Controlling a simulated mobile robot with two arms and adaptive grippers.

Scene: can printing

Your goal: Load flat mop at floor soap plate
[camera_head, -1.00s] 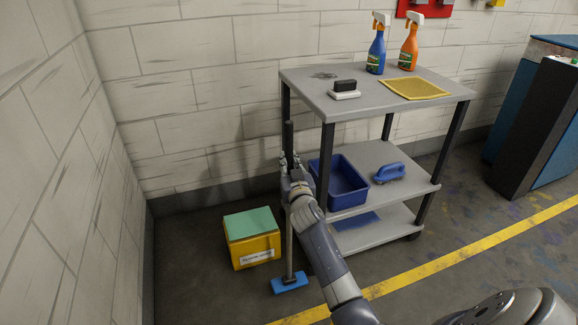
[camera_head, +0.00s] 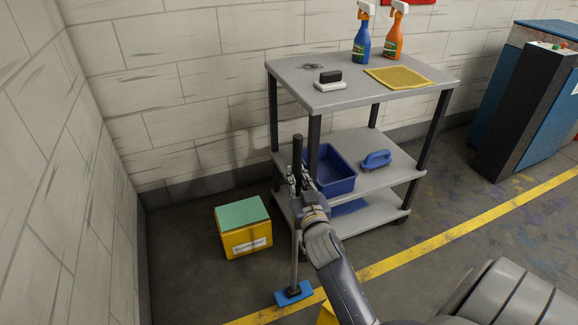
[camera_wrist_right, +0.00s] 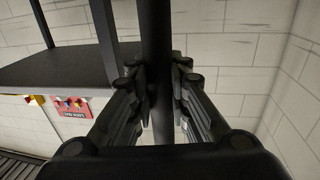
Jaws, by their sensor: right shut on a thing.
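The dark handle (camera_wrist_right: 156,60) also shows between the fingers in the right wrist view. The floor soap plate, a yellow box (camera_head: 246,241) with a green top (camera_head: 242,213), stands on the floor left of the mop. Whether the blue head touches the floor I cannot tell. My left gripper is not in view.
A grey cart (camera_head: 300,93) stands behind the mop, holding spray bottles (camera_head: 362,35), a yellow cloth (camera_head: 398,77), a blue bin (camera_head: 330,172) and a blue brush (camera_head: 376,159). The wall (camera_head: 90,190) bounds the left. Floor around the box is clear.

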